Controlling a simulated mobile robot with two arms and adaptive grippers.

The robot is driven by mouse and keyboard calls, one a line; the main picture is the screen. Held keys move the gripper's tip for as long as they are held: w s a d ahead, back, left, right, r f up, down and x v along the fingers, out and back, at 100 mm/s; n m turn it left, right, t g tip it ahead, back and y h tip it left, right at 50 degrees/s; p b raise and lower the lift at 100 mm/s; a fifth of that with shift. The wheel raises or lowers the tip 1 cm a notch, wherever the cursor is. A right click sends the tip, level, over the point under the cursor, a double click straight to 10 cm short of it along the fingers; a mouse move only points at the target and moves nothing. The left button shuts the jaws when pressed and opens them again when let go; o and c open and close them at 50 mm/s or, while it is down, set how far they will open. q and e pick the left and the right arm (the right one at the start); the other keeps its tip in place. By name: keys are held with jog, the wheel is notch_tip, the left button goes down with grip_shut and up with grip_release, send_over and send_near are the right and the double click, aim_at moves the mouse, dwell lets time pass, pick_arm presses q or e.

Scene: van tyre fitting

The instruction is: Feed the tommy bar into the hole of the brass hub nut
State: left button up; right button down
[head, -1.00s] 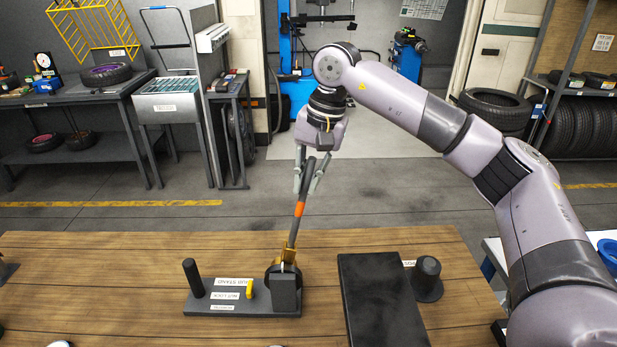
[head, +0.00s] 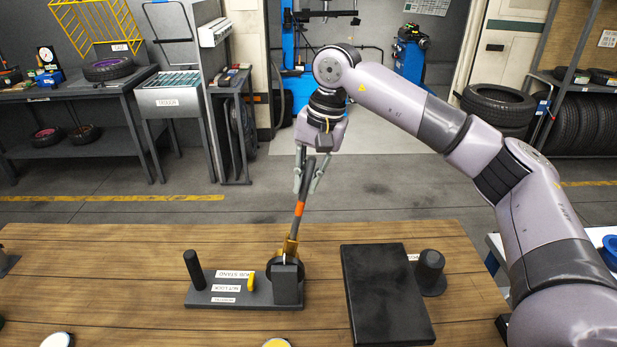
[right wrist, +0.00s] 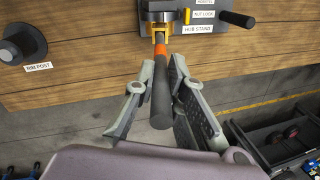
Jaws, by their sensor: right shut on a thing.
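The tommy bar (head: 304,188) is a dark rod with an orange band, standing steeply and leaning slightly right. My right gripper (head: 306,186) is shut on its dark upper part; the right wrist view shows the bar (right wrist: 161,95) between the two fingers. The bar's lower end meets the brass hub nut (head: 289,247) on the hub stand (head: 228,299). The nut (right wrist: 159,31) also shows at the top of the right wrist view. How far the end is inside the hole I cannot tell. My left gripper is out of view.
A yellow nut-lock lever (head: 251,282) and a black post (head: 194,269) stand on the stand's base. A black slab (head: 386,294) and the rim post (head: 430,270) are to the right. The wooden bench (head: 100,280) is mostly clear to the left.

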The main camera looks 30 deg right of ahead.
jog(key=shift+b+x, duration=0.7)
jog(key=shift+x, duration=0.5)
jog(key=c, duration=1.6)
grip_release()
jog(key=shift+o, duration=0.2)
jog(key=v, duration=1.2)
